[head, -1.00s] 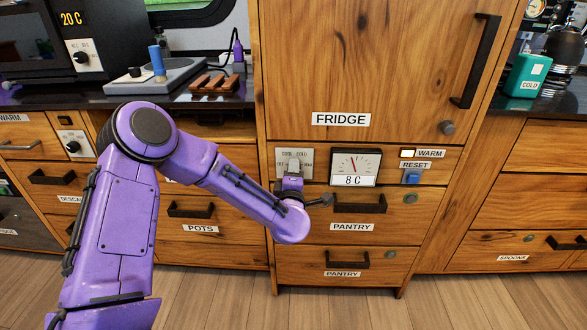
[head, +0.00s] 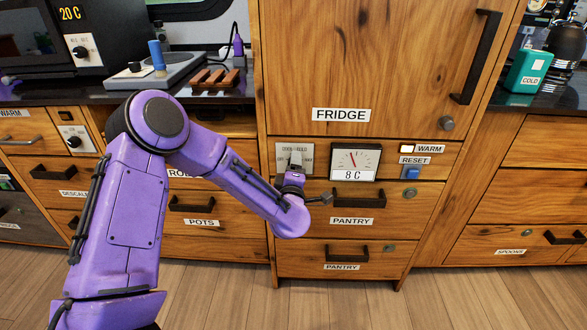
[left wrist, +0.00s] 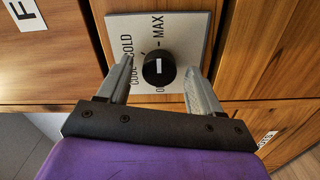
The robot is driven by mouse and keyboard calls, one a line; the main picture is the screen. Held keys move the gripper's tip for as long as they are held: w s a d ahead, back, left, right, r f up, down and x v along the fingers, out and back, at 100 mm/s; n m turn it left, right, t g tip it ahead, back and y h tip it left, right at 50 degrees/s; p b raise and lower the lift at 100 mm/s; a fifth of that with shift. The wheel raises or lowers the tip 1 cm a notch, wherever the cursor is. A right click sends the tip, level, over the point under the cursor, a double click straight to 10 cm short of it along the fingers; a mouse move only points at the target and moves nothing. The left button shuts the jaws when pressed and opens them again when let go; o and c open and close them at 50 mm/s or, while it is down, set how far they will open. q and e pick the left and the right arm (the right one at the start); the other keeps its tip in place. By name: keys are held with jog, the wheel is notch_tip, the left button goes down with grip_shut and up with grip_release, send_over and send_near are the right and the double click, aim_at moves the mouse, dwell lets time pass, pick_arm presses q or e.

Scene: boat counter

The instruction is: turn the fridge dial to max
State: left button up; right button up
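The fridge dial is a round black knob (left wrist: 159,68) with a short white mark, on a pale plate (left wrist: 185,22) lettered COOL, COLD and MAX. The label the mark points to is not clear. My left gripper (left wrist: 158,75) is open, with one finger on each side of the knob; I see gaps between fingers and knob. In the head view my left gripper (head: 294,162) is in front of the dial plate (head: 281,154) and hides the knob. The gauge (head: 354,160) beside it reads 8 C. My right gripper is not in view.
The WARM lamp (head: 406,149) and blue RESET button (head: 411,173) are right of the gauge. A pantry drawer handle (head: 359,198) juts out just below. The fridge door (head: 350,60) above is shut. A teal COLD canister (head: 528,72) stands on the right counter.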

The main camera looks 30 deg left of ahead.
pick_arm(q)
jog(key=v, duration=1)
jog(key=shift+s, duration=0.25)
jog(key=shift+d, duration=0.1)
